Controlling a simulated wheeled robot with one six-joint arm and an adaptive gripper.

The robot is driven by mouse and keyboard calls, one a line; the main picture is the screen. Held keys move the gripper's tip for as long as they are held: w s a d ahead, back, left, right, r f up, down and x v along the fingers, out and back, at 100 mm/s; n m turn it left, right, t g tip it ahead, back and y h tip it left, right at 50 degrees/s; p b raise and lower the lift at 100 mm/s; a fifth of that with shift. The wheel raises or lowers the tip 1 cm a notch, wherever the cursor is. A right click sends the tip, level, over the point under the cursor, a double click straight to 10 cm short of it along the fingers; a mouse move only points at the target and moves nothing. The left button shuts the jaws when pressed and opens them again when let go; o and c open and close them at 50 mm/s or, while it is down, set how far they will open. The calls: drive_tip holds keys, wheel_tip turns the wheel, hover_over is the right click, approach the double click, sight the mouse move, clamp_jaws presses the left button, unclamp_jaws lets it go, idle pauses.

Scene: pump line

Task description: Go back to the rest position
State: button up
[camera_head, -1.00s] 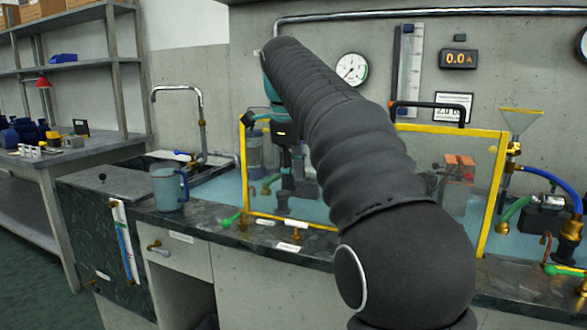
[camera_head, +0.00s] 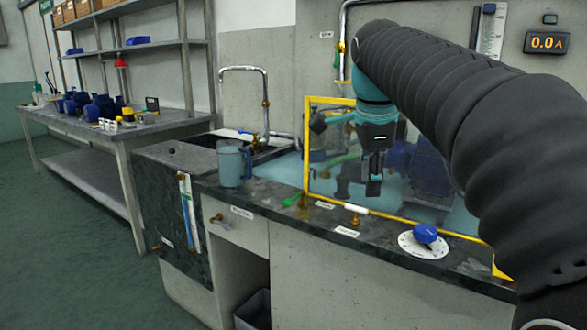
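My arm, in a black ribbed sleeve, reaches in from the right side of the head view and bends down at a teal wrist. My gripper (camera_head: 374,188) hangs pointing down in front of the yellow-framed clear panel (camera_head: 307,150), above the dark counter (camera_head: 285,205). Its fingers are small and dark, and I cannot tell whether they are open or shut. I see no object clearly held in it.
A translucent blue jug (camera_head: 231,165) stands by the sink with its tap (camera_head: 266,105). A blue knob on a white dial (camera_head: 425,235) sits on the counter's front. A workbench with blue parts (camera_head: 95,108) is at left. Floor (camera_head: 80,240) at left is clear.

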drive_tip(key=s+f+n+t+y, duration=0.1)
drive_tip(key=s+f+n+t, duration=0.1)
drive_tip(key=s+f+n, duration=1.6)
drive_tip(key=s+f, duration=0.3)
drive_tip(key=f, duration=0.1)
drive_tip(key=shift+s+d+f+t, duration=0.2)
drive_tip(key=shift+d+f+t, duration=0.1)
drive_tip(key=shift+f+t, duration=0.1)
